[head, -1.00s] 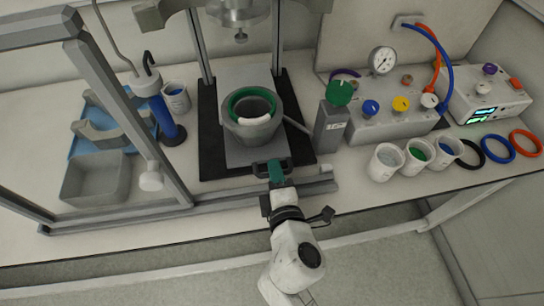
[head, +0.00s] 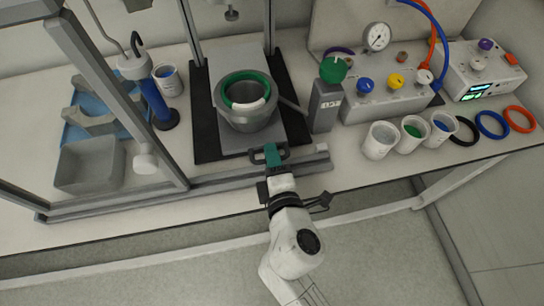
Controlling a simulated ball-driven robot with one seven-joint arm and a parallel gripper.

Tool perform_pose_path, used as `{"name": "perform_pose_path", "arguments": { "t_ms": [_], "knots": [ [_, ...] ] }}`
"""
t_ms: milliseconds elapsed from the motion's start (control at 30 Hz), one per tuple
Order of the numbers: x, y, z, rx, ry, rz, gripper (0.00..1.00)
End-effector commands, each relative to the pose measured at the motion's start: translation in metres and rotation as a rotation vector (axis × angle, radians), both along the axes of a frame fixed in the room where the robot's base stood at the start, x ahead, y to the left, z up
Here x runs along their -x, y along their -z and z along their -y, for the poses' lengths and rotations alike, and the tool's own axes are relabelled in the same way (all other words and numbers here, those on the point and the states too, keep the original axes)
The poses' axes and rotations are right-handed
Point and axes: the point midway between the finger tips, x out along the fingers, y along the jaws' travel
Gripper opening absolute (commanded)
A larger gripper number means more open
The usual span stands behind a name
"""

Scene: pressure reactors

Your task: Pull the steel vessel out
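The steel vessel (head: 247,119) is a round grey pot standing upright on a light grey plate (head: 232,143). A green ring (head: 262,76) lies around its mouth, with a white curved piece at the front. A dark handle (head: 284,154) sits at the front of the plate. The teal fingers of my gripper (head: 271,154) are together over the handle's middle and appear shut on it. The exact contact is too small to see. My gripper is in front of the vessel and apart from its wall.
A stirrer (head: 231,14) hangs behind and above the vessel. Three cups (head: 381,140) stand further right. A grey frame (head: 118,95) and bin (head: 85,170) are on the left. The floor in front is clear.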

Motion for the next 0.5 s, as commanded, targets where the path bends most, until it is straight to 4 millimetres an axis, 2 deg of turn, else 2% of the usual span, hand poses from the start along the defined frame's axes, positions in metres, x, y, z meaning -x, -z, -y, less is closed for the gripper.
{"name": "perform_pose_path", "arguments": {
  "t_ms": [167, 500],
  "knots": [
    [0.019, -0.003, 0.006, 0.000, 0.000, -0.001, 0.31],
    [0.079, -0.015, 0.023, 0.000, 0.000, -0.003, 0.31]
  ]
}}
